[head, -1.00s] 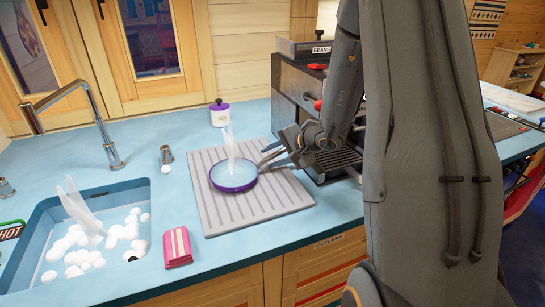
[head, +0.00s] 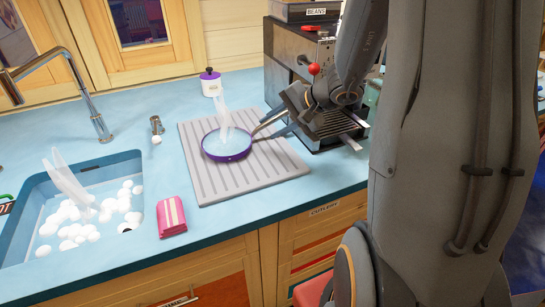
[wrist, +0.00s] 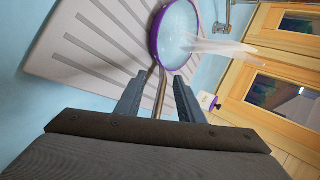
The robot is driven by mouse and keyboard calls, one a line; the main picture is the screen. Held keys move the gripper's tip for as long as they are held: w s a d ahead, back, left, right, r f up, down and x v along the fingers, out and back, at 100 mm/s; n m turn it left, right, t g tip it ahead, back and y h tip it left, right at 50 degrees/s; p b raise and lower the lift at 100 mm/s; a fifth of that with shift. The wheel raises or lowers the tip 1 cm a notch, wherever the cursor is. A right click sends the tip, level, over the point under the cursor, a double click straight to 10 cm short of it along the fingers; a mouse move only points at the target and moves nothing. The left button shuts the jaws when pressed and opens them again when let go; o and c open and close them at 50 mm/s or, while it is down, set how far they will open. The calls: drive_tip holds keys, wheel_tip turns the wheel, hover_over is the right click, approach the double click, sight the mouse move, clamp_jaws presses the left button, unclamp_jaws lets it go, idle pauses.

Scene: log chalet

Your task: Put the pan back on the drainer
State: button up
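The pan (head: 228,143), with a purple rim and a pale inside, appears to lie flat on the grey ribbed drainer (head: 205,184), towards its back left. White steam rises from it. In the wrist view the pan (wrist: 178,35) is at the top, and its thin handle (wrist: 161,92) runs down between my fingers. My gripper (wrist: 160,85) is open, with a gap on each side of the handle. In the head view my gripper (head: 270,124) is at the handle's end, over the drainer's back right part.
A sink (head: 28,212) with white foam and a tap (head: 88,98) is at the left. A dark coffee machine (head: 290,75) stands close behind my gripper.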

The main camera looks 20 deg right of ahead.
drive_tip(key=s+a+n+g, duration=0.1)
drive_tip(key=s+a, duration=0.1)
drive_tip(key=s, duration=0.1)
drive_tip(key=s+a+f+n+g, duration=0.1)
drive_tip(key=s+a+n+g, duration=0.1)
drive_tip(key=s+a, duration=0.1)
drive_tip(key=s+a+f+n+g, duration=0.1)
drive_tip(key=s+a, duration=0.2)
drive_tip(key=shift+s+a+n+g, duration=0.25)
drive_tip(key=shift+s+n+g, duration=0.05)
drive_tip(key=shift+s+g, duration=0.1)
drive_tip(key=s+n+h, duration=0.1)
drive_tip(key=s, duration=0.1)
drive_tip(key=s+n+g+h, duration=0.1)
drive_tip(key=s+n, duration=0.1)
drive_tip(key=s, duration=0.1)
drive_tip(key=s+a+n+g+h, duration=0.1)
drive_tip(key=s+n+h, duration=0.1)
drive_tip(key=s, duration=0.1)
drive_tip(key=shift+f, duration=0.2)
drive_tip(key=shift+s+d+r+n+h, duration=0.25)
drive_tip(key=shift+s+n+h, duration=0.2)
drive_tip(key=shift+n+h, duration=0.35)
drive_tip(key=shift+c, duration=0.5)
